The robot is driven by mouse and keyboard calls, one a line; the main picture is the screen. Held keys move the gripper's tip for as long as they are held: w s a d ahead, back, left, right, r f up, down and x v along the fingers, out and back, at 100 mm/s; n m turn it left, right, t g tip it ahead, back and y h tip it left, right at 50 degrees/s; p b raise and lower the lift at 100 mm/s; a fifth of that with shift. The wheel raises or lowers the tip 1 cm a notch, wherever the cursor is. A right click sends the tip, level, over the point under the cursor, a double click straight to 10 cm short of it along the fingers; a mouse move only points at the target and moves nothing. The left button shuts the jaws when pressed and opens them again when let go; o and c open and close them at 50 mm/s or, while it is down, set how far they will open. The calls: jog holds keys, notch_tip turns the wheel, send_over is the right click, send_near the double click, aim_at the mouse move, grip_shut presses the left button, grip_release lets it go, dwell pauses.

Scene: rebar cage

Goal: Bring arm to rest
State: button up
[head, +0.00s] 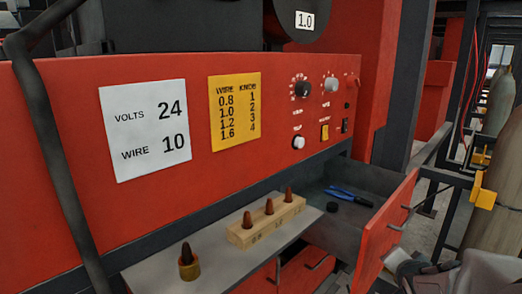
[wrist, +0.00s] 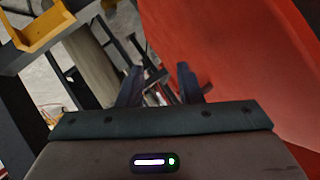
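My gripper (wrist: 159,78) shows in the wrist view with its two dark fingers apart and nothing between them. It points past a red panel (wrist: 225,50) on the right towards a cluttered floor. In the head view, pale grey and dark parts at the bottom right corner look like my arm.
An open drawer (head: 403,215) at the right holds blue-handled pliers (head: 348,196) and a black round piece (head: 337,207). A wooden block (head: 266,222) with three brown tips stands on the grey shelf, beside a separate brass-based tip (head: 188,268). A yellow bracket (head: 482,191) juts out at the far right.

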jog(key=s+a+n+g+y+p, duration=0.1)
jog(key=s+a+n+g+y, duration=0.3)
jog(key=s+a+n+g, duration=0.4)
jog(key=s+a+n, duration=0.3)
jog(key=s+a, duration=0.4)
jog(key=a, duration=0.2)
jog(key=shift+s+a+g, duration=0.2)
jog(key=shift+a+g, duration=0.05)
jog(key=shift+g, duration=0.05)
